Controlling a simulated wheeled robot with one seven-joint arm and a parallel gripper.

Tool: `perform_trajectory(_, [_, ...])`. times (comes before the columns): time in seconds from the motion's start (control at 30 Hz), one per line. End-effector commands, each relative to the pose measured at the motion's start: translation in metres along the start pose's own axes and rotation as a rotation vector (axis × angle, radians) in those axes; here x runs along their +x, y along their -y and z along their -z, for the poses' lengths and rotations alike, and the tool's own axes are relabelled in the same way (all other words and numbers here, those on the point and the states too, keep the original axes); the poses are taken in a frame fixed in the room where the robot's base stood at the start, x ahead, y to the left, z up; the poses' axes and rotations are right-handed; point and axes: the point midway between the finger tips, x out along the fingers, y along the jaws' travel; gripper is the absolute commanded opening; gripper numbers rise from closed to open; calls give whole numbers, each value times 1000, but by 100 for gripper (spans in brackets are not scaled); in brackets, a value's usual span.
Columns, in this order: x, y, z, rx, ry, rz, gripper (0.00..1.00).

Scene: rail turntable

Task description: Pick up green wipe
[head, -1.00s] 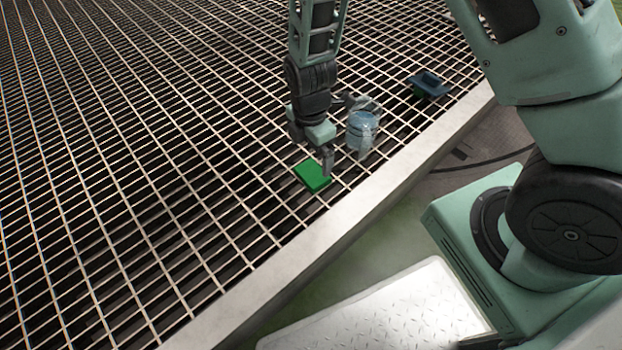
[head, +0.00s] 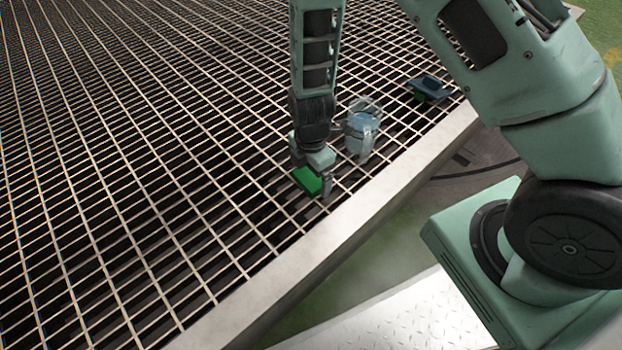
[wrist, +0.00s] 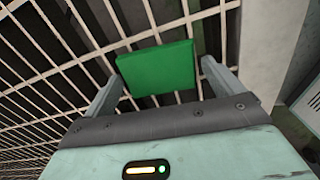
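The green wipe (head: 308,181) is a flat, bright green square lying on the metal grating. My gripper (head: 313,185) is directly over it and hides part of it in the head view. In the wrist view the wipe (wrist: 158,68) lies just ahead of and between the two fingertips of my gripper (wrist: 160,75). The fingers are spread apart, one on each side of the wipe, with a gap visible at both sides. I cannot tell how far the fingertips are above the grating.
A clear, bluish container (head: 360,138) stands on the grating just right of my gripper. A dark blue tray-like object (head: 431,88) sits farther back right. The pale edge beam (head: 330,240) of the grating (head: 120,190) runs close in front. The grating to the left is clear.

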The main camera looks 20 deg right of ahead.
Motion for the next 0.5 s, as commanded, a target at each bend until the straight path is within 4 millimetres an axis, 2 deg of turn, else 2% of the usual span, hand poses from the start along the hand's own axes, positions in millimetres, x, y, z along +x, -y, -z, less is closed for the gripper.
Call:
perform_trajectory(0.03, [0, 0, 0, 0, 0, 0, 78])
perform_trajectory(0.1, [0, 0, 0, 0, 0, 0, 60])
perform_trajectory(0.37, [-1, 0, 0, 0, 0, 0, 59])
perform_trajectory(0.5, [-12, -1, 0, -2, -1, -1, 59])
